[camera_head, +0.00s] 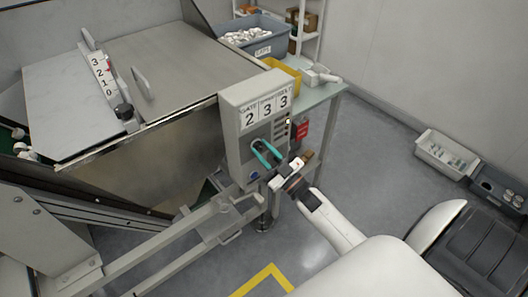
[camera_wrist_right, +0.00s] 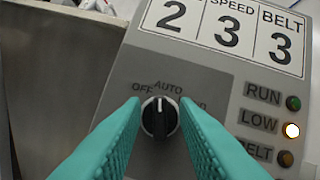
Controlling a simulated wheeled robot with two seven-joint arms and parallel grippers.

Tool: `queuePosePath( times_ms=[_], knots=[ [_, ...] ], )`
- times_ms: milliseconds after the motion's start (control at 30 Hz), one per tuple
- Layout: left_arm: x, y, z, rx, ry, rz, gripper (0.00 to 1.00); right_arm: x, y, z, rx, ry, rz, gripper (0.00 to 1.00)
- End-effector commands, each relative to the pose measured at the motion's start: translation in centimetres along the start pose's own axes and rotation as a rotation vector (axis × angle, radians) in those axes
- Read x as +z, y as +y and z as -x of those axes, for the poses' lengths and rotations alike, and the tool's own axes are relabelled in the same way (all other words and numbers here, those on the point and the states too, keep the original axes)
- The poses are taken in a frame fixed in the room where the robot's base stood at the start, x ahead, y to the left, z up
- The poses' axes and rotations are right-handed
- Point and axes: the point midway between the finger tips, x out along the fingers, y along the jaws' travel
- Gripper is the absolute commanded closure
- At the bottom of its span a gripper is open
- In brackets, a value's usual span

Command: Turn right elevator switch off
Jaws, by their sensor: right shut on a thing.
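The elevator switch is a black rotary knob (camera_wrist_right: 160,118) on the grey control box (camera_head: 234,150). In the right wrist view it sits between the teal fingertips of my right gripper (camera_wrist_right: 160,112), which is shut on it. Its white mark points up in the picture, between the labels OFF and AUTO. A third label to the right is partly hidden by a finger. In the head view my right gripper (camera_head: 264,152) reaches the front of the box from the lower right, and the knob is hard to make out there. My left gripper is not in view.
The box carries number cards (camera_head: 266,114) and RUN, LOW and BELT lamps; the LOW lamp (camera_wrist_right: 291,131) is bright. A red tag (camera_head: 301,130) hangs beside it. A metal hopper (camera_head: 170,65) stands left. A table with a yellow bin (camera_head: 285,72) stands behind.

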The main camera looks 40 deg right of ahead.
Motion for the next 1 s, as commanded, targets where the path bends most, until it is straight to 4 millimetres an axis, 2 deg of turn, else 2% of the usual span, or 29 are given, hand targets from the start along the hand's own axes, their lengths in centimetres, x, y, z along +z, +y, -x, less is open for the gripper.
queuePosePath(
  times_ms=[500, 1000],
  knots=[
    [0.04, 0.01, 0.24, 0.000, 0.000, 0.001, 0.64, 0.05, -0.13, 0.00, 0.152, 0.000, 0.361, 0.96],
    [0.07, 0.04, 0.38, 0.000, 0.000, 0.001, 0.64, 0.00, -0.14, 0.03, 0.195, 0.001, 0.468, 0.96]
  ],
)
